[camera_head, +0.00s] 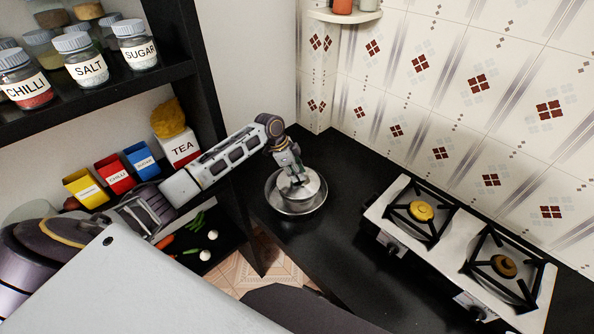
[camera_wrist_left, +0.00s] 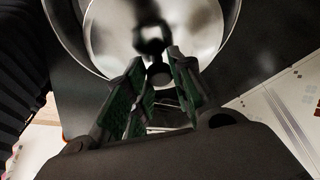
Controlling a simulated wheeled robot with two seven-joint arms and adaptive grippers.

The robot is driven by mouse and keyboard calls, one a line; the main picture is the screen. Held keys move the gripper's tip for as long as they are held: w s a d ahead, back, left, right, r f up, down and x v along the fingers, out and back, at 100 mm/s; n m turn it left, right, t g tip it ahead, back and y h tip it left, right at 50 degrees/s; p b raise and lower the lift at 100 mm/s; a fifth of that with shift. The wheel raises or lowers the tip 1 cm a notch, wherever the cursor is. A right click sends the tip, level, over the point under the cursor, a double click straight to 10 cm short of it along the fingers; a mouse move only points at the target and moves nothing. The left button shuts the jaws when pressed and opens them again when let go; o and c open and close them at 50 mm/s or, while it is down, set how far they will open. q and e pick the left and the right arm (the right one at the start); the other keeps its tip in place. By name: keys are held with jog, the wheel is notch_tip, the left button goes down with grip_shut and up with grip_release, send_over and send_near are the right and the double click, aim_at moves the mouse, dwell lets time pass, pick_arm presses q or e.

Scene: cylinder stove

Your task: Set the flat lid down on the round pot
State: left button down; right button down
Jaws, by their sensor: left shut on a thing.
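The round metal pot (camera_head: 300,209) stands on the black counter beside the shelf unit. The flat metal lid (camera_head: 313,186) is over the pot, within its rim; I cannot tell whether it touches the pot or hangs slightly above. My left gripper (camera_head: 294,178) comes down from above, shut on the lid's knob. In the left wrist view my gripper (camera_wrist_left: 160,82) has its green-padded fingers at the small dark knob (camera_wrist_left: 158,72). The lid (camera_wrist_left: 197,30) shows there with a dark shadow on it, and the pot's rim (camera_wrist_left: 66,35) curves around it. My right gripper is in neither view.
A gas stove (camera_head: 450,238) with two burners stands to the right of the pot, with bare counter (camera_head: 345,190) between. At the left, a dark shelf (camera_head: 165,75) holds labelled jars; below are coloured tins (camera_head: 115,174), a tea box (camera_head: 182,148) and vegetables (camera_head: 195,222).

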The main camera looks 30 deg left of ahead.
pick_arm(q)
jog(key=shift+f, duration=1.3)
jog(key=shift+f, duration=0.35)
dwell(0.5)
jog(key=c, duration=1.1)
grip_release()
jog(key=shift+c, duration=0.2)
jog(key=shift+v, duration=3.75)
jog(key=shift+d, duration=0.1)
